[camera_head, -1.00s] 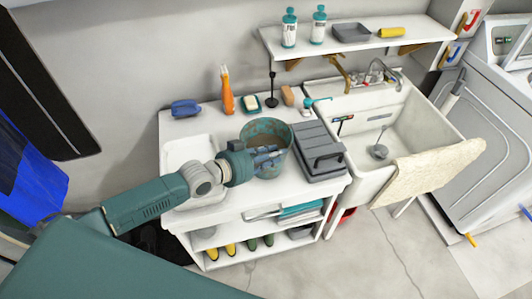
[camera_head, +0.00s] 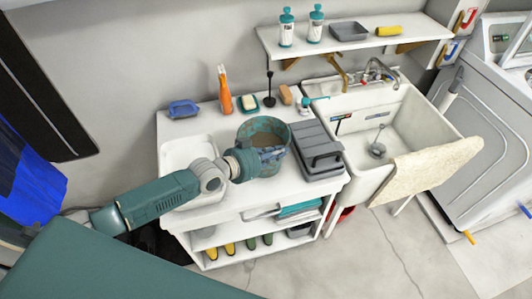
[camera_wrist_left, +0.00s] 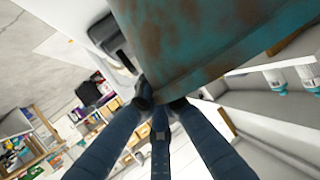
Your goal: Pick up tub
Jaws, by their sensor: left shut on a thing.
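The tub, a teal, rust-stained round bucket (camera_head: 252,166), stands upright at the counter's front, beside a grey lidded case. Whether its bottom touches the counter I cannot tell. My left gripper (camera_head: 271,153) comes in from the left and is shut on the tub's near upper side. In the left wrist view the tub's stained wall (camera_wrist_left: 205,45) fills the top, and the fingertips (camera_wrist_left: 162,104) meet at its edge. Part of the tub's wall is hidden behind the gripper. My right gripper is not in view.
The grey case (camera_head: 318,150) stands close on the tub's right. A white tray (camera_head: 185,150) lies on the left. A soap dish (camera_head: 247,103), an orange spray bottle (camera_head: 224,92) and a brush stand behind. The sink (camera_head: 375,130) is further right.

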